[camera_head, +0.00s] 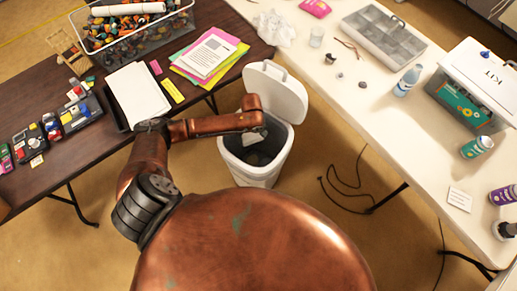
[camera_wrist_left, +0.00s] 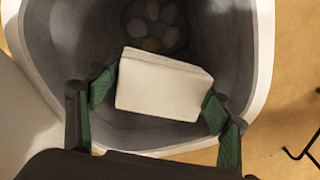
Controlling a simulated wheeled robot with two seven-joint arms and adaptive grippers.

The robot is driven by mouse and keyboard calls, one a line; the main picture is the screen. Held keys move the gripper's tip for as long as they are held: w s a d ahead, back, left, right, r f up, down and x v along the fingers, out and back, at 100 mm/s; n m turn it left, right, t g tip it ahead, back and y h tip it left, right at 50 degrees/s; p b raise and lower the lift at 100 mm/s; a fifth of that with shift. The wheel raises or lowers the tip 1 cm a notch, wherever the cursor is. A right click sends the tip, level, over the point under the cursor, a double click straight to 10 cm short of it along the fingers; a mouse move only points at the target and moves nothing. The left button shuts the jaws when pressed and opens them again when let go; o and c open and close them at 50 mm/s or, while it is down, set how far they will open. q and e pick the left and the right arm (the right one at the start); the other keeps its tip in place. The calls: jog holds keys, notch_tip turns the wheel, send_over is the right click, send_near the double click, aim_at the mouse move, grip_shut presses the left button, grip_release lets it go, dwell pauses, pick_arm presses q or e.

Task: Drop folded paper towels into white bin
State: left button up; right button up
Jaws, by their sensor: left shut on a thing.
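The white bin (camera_head: 249,175) stands on the floor between the two tables, with its lid (camera_head: 277,92) swung open at the back. My left arm reaches over it from the left, and my left gripper (camera_head: 257,133) is above the opening. In the left wrist view, my left gripper (camera_wrist_left: 160,98) is shut on a folded white paper towel (camera_wrist_left: 165,85), one finger on each side. The towel is over the bin's dark grey inside. The bin's wall (camera_wrist_left: 262,60) shows around it, with several round pale things (camera_wrist_left: 150,22) at the bottom. My right gripper is not in view.
A dark table (camera_head: 60,170) at left holds a white stack (camera_head: 138,93), coloured papers (camera_head: 209,55), a wire basket (camera_head: 135,30) and small gadgets. A white table (camera_head: 345,95) at right holds a grey tray (camera_head: 383,40), a bottle (camera_head: 407,81) and a KIT box (camera_head: 478,85). A black cable (camera_head: 345,185) lies on the floor.

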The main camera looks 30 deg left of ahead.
pick_arm(q)
jog(key=o, duration=1.2)
jog(key=shift+r, duration=0.1)
notch_tip(320, 180, up, 12)
jog(key=shift+d+f, duration=0.1)
